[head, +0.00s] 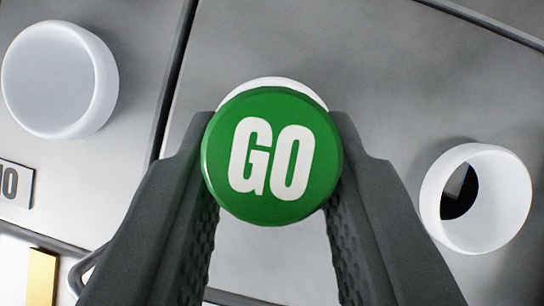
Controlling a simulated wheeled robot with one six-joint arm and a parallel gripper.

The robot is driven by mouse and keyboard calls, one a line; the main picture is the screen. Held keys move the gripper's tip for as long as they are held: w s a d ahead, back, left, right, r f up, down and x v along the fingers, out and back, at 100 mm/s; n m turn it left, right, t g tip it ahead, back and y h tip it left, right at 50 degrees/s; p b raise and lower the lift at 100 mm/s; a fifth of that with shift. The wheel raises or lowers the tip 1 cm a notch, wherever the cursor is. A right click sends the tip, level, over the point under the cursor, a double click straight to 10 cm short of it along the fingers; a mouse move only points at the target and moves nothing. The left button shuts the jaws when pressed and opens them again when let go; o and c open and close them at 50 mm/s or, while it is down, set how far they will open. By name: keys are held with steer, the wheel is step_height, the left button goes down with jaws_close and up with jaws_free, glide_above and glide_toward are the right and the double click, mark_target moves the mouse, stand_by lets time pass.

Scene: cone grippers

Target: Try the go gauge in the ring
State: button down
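The go gauge (271,158) has a round green face with white GO lettering and faces the camera in the middle of the view. My gripper (272,150) has one dark grey finger on each side of it. The fingertips meet its left and right edges, so my gripper is shut on the gauge. A white curved rim (272,84) shows just behind the gauge's upper edge. I cannot tell whether it is a ring or part of the gauge. A white hollow ring (440,195) stands at the right, apart from my gripper, its opening partly dark inside.
A white, closed-faced round piece (52,80) stands at the upper left. Below it is a cut-off label (15,184) with dark lettering. A yellow piece (42,275) lies at the lower left. Grey panels with dark seams lie behind, bare between the white pieces.

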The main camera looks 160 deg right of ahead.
steer(key=shift+n, duration=0.3)
steer(key=shift+r, duration=0.2)
steer(key=shift+r, duration=3.85)
